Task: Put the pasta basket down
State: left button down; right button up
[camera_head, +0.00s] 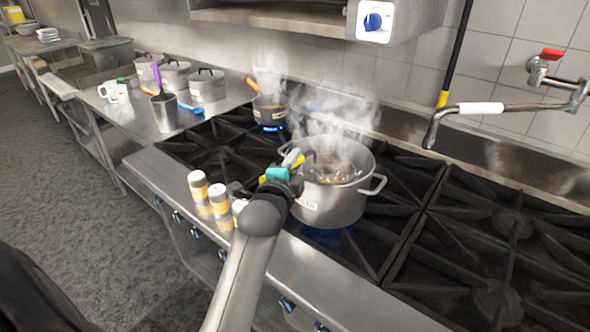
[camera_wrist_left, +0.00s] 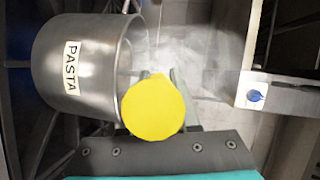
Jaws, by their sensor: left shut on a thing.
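A large steel pot (camera_head: 335,204) stands on the stove with steam rising from it. It also shows in the left wrist view (camera_wrist_left: 85,90), with a label reading PASTA. The pasta basket (camera_head: 336,172) appears to be inside the pot; steam blurs it, and I cannot tell whether it rests on the bottom. My left gripper (camera_head: 294,162) is at the pot's left rim, shut on the basket's yellow handle. The handle's round yellow end (camera_wrist_left: 153,108) covers much of the fingers in the wrist view. My right gripper is not in view.
Shaker bottles (camera_head: 198,186) stand on the stove's front ledge, left of the pot. A smaller pot (camera_head: 270,108) steams over a blue flame behind. Empty burner grates (camera_head: 510,225) lie to the right. A pipe faucet (camera_head: 480,108) hangs over the back right.

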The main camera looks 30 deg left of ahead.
pick_arm(q)
jog(key=shift+f, duration=0.5)
jog(key=shift+f, duration=0.2)
jog(key=c, duration=0.7)
grip_release()
jog(key=shift+o, duration=0.2)
jog(key=shift+r, duration=0.15)
jog(key=v, duration=1.2)
